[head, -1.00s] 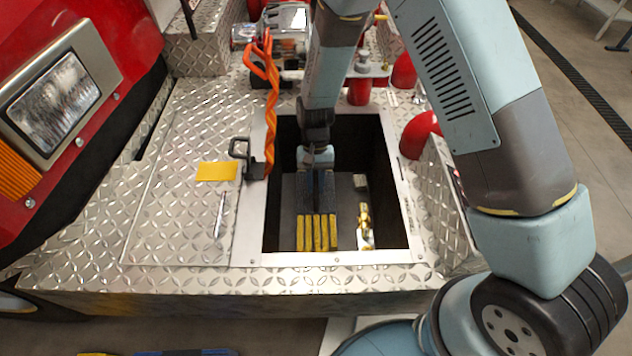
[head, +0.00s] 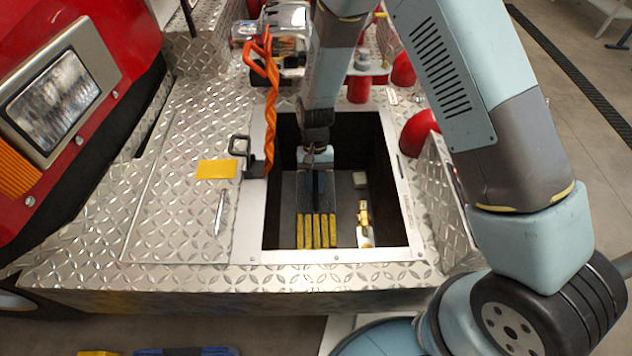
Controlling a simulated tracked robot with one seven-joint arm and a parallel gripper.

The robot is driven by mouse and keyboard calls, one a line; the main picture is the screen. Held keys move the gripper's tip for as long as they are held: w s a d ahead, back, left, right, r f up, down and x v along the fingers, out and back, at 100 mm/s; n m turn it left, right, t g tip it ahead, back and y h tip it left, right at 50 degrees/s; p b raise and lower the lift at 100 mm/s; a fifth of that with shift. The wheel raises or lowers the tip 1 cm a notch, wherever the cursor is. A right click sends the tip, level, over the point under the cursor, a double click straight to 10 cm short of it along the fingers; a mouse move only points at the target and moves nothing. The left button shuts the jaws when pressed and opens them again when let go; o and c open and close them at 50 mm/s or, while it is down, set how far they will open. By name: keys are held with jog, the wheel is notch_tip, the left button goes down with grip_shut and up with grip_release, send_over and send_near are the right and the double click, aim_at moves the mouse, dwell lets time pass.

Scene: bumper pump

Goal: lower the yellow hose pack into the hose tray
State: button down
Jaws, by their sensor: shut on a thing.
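The yellow hose pack (head: 316,231) shows as several upright yellow strips side by side, down inside the dark rectangular well of the bumper. That well, which looks like the hose tray, has a bright metal rim (head: 340,256). My gripper (head: 317,190) reaches down into the well from above and is shut on the hose pack's far part. The fingertips are dark and hard to make out. I cannot tell whether the pack's underside touches the tray floor.
A brass nozzle (head: 364,220) stands just right of the pack in the well. An orange strap (head: 271,100) hangs at the well's left edge. A yellow card (head: 216,169) and a pen (head: 221,212) lie on the tread plate. Red pipes (head: 418,132) stand right.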

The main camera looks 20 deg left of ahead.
jog(key=c, duration=0.5)
grip_release()
notch_tip(320, 180, up, 12)
dwell(1.1)
dwell(0.3)
